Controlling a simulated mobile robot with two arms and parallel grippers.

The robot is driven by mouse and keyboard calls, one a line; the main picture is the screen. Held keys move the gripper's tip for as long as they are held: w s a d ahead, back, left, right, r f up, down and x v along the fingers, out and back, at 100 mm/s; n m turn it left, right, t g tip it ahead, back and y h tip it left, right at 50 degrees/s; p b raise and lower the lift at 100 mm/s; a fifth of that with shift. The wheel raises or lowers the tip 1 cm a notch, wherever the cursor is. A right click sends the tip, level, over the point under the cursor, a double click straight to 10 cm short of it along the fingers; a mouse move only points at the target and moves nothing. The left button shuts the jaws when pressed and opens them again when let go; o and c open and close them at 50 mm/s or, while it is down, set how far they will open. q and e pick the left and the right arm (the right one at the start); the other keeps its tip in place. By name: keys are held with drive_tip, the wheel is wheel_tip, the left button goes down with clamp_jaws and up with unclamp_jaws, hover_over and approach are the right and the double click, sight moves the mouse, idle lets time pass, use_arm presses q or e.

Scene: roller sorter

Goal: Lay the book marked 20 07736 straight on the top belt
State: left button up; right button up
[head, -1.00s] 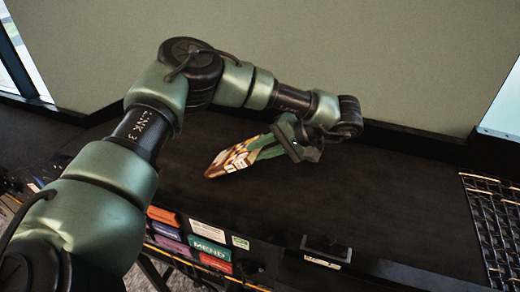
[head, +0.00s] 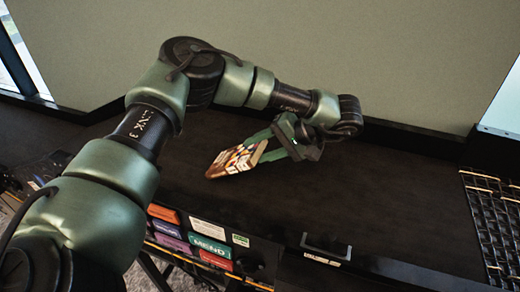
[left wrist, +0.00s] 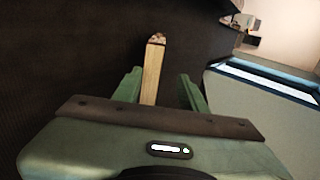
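A book with a multicoloured patterned cover (head: 235,160) is on the dark top belt (head: 370,205); its number cannot be read. The left wrist view shows its narrow pale edge (left wrist: 153,75) pointing away from my gripper. My left gripper (head: 266,147) is at the book's right end. Its two green fingers are spread, one on each side of the book's edge, with gaps visible in the left wrist view (left wrist: 160,78). I cannot tell whether the book's underside lies fully flat. My right gripper is not in view.
Coloured label plates, one reading MEND (head: 209,246), line the front side. A small black bracket (head: 326,246) stands at the front edge. A wire mesh (head: 495,225) is at the right. A wall (head: 400,60) rises behind; the belt right of the book is clear.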

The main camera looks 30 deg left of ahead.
use_arm(q)
drive_tip(key=b+v, duration=0.2)
drive_tip(key=v, duration=0.9)
drive_tip(key=shift+d+r, duration=0.2)
drive_tip(key=shift+d, duration=0.15)
